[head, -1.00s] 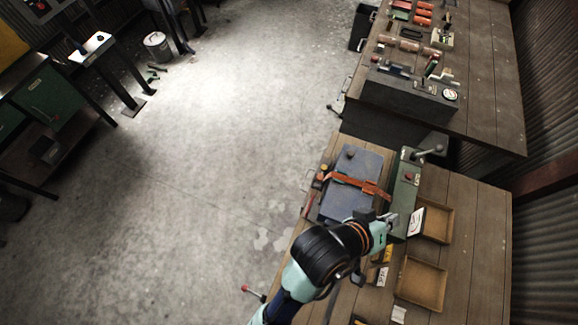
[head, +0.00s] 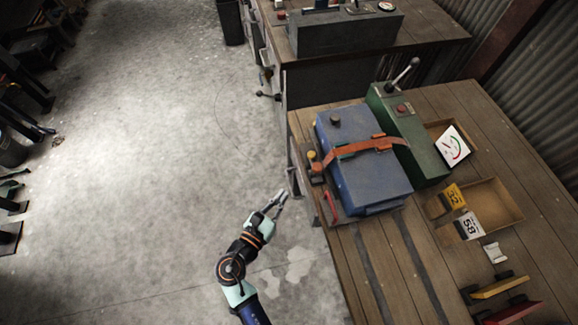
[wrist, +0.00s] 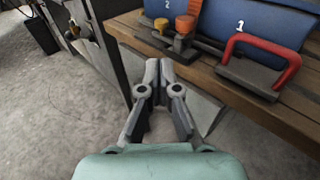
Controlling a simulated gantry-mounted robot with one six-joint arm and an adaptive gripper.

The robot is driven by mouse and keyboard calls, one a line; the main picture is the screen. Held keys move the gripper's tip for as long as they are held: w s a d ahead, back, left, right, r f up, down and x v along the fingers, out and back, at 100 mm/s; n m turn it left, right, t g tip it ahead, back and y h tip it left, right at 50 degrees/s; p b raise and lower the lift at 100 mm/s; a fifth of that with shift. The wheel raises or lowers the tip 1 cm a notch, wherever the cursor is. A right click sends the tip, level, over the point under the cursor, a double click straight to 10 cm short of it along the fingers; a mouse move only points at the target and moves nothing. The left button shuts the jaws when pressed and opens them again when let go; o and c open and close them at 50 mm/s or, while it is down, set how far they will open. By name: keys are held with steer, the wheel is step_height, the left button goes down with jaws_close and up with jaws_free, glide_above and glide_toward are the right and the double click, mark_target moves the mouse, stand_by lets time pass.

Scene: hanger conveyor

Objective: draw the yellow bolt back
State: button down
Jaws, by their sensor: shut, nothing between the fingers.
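A yellow-topped knob, likely the bolt's, (head: 311,155) stands at the left side of the blue box (head: 365,180), on the bench's left edge. My gripper (head: 279,198) is shut and empty, just off the bench's left edge over the floor. In the wrist view its fingertips (wrist: 160,66) are below the knob and apart from it.
An orange strap (head: 362,146) crosses the blue box. A green lever unit (head: 412,135) stands to its right. Wooden trays (head: 492,205) and number cards lie farther right. The bench edge (wrist: 230,97) is close to my fingers. The floor to the left is clear.

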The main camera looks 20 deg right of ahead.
mark_target(310, 157)
steer(key=b+x, duration=0.5)
steer(key=x, duration=0.8)
steer(key=shift+d, duration=0.3)
steer(key=shift+w+d+b, duration=0.25)
steer(key=shift+w+b, duration=0.05)
steer(key=shift+r, duration=0.1)
